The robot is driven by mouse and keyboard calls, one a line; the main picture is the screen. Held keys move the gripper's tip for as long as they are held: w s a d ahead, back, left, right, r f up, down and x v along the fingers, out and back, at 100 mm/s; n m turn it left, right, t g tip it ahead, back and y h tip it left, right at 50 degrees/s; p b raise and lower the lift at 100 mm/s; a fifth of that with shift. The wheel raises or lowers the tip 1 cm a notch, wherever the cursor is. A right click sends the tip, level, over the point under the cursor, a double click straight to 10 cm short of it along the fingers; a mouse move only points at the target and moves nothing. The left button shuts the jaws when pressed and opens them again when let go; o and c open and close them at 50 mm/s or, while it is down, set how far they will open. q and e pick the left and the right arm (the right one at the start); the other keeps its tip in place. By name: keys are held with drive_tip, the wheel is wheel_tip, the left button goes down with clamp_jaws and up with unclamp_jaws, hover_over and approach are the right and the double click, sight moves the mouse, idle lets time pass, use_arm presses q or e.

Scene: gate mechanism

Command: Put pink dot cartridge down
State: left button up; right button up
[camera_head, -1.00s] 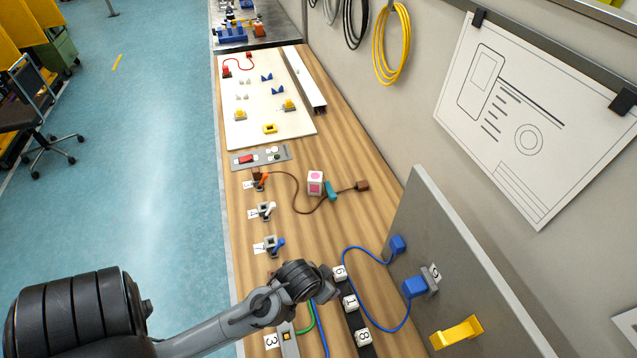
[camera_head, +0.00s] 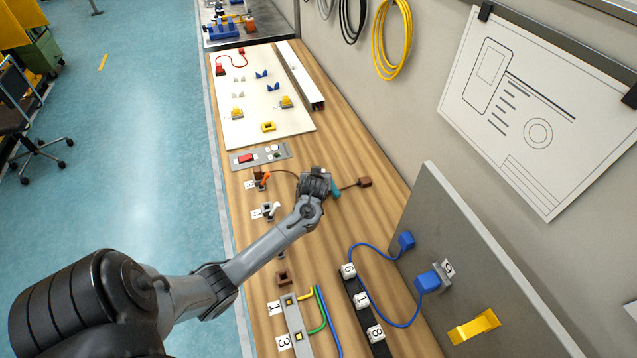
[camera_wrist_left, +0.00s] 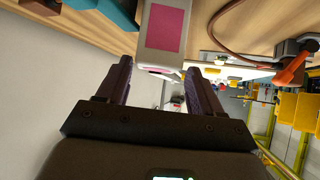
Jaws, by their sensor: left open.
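The pink dot cartridge (camera_wrist_left: 163,28) is a white cube with a pink square on the face seen in the left wrist view. It stands on the wooden bench, just beyond my fingertips and roughly in line with the gap. In the head view my gripper hides most or all of it. My left gripper (camera_wrist_left: 160,72) is open and empty, with its two dark fingers spread. It also shows in the head view (camera_head: 318,180), over the bench by the brown cable. My right gripper is not in view.
A teal piece (camera_head: 335,189) and a brown plug (camera_head: 365,182) lie close to the gripper. An orange-handled switch (camera_head: 264,178) and a white-handled switch (camera_head: 270,210) stand to the left. White numbered cubes (camera_head: 361,299) and a grey upright panel (camera_head: 455,255) are nearer.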

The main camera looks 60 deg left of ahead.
use_arm(q)
drive_tip(key=shift+b+x, duration=0.4)
drive_tip(key=shift+x, duration=2.35)
drive_tip(key=shift+d+f, duration=0.15)
drive_tip(key=shift+d, duration=0.1)
drive_tip(key=shift+c, duration=0.3)
drive_tip(key=c, duration=0.9)
